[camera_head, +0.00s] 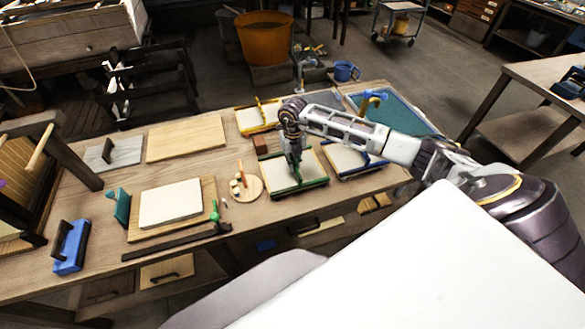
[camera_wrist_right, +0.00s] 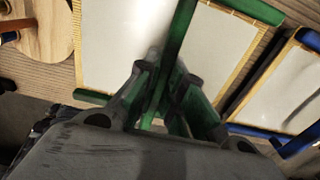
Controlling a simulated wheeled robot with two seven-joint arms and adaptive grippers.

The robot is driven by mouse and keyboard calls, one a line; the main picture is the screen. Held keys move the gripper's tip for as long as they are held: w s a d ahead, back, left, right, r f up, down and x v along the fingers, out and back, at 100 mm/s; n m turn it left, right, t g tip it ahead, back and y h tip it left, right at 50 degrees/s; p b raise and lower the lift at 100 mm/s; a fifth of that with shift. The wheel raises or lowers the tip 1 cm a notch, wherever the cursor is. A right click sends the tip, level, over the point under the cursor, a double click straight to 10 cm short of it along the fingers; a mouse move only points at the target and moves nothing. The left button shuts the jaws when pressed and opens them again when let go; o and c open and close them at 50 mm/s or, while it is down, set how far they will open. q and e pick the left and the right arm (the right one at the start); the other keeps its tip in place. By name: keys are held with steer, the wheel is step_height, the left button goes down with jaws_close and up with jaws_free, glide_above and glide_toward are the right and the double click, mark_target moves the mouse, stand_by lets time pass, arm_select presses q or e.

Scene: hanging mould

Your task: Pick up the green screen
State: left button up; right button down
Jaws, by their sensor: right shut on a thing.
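The green screen (camera_head: 310,184) lies on the wooden workbench, a pale sheet with straw-coloured edges and green bars. It also shows in the right wrist view (camera_wrist_right: 108,45), with a green bar running up its middle. My right gripper (camera_head: 296,176) comes down over the screen from the right. In the right wrist view, the right gripper (camera_wrist_right: 160,100) has its fingers closed around the green bar. The gripper and arm hide part of the screen's middle. My left gripper does not show.
A blue-barred screen (camera_head: 347,158) lies close on the right, and a yellow-barred screen (camera_head: 247,120) behind. A round wooden board (camera_head: 253,188) with small tools lies on the left. A white slab on a board (camera_head: 170,204) is further left. A blue tray (camera_head: 405,115) stands behind.

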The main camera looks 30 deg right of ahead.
steer(key=shift+r+b, duration=0.7)
steer(key=shift+r, duration=4.35)
